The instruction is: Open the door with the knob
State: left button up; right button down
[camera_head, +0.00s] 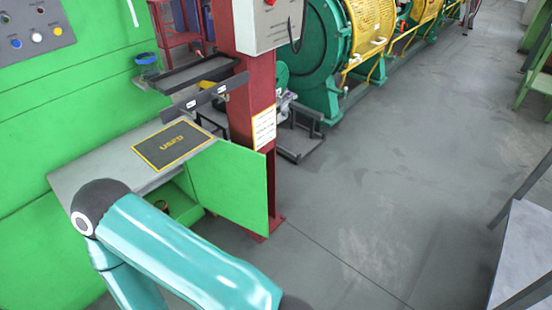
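The green door (232,185) of the low cabinet under the grey worktop (85,170) stands swung out to the right. Its flat face towards me shows no knob; a knob on its other face would be hidden. Part of the green cabinet inside (180,206) shows to the left of the door, with a small dark reddish round item (161,205) in it. A teal arm link of mine with a black joint crosses in front of the cabinet's lower left and hides part of the opening. Neither gripper is in view.
A dark mat with yellow edging (173,146) lies on the worktop. A red post (258,100) with a grey box (262,22) stands right behind the door. Green and yellow machinery (370,30) runs behind. The grey floor (370,190) is clear; a grey table (525,255) stands at right.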

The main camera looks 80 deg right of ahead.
aim_at(229, 179)
jog(key=z, duration=0.45)
jog(key=k, duration=0.15)
jog(key=u, duration=1.65)
jog(key=i, duration=0.1)
jog(key=z, duration=3.45)
jog(key=i, duration=1.05)
jog(key=u, duration=0.3)
